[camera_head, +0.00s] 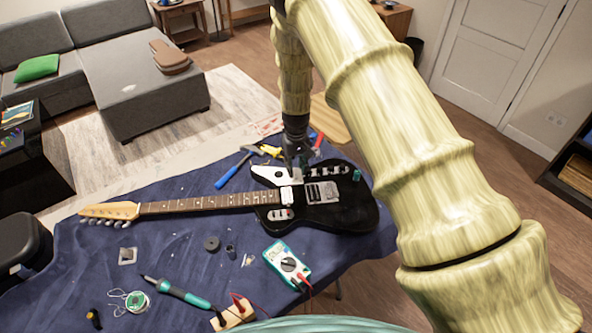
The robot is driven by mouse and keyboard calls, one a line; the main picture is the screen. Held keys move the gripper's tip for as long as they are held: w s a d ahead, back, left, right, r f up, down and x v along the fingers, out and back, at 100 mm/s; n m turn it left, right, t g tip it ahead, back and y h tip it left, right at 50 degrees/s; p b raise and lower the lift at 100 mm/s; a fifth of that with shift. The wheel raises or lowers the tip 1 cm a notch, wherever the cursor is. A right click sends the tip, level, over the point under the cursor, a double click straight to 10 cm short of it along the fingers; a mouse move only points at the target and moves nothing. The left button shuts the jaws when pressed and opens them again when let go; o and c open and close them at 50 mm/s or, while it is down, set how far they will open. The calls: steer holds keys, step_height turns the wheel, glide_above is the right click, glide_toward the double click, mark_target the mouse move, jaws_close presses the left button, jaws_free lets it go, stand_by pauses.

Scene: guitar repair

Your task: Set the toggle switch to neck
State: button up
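The black electric guitar (342,217) lies flat on a dark blue cloth, its wooden neck (200,203) pointing left. Small pale controls (328,170) sit along the far edge of its body. The toggle switch is too small to tell apart, and its position cannot be read. My gripper (298,163) points down at the far side of the guitar body, close to these controls and partly in front of them. The fingertips are small and dark, so I cannot tell whether they are open or whether they touch anything.
Hand tools with blue, yellow and red handles (232,171) lie behind the guitar, close to my gripper. A multimeter (287,262), a soldering iron (178,292) and a solder spool (137,301) lie in front. The blue cloth (95,265) has bare room at the left.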

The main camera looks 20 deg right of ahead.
mark_target(296, 176)
steer(key=shift+f+p, duration=0.35)
steer(key=shift+f, duration=1.1)
jaws_close()
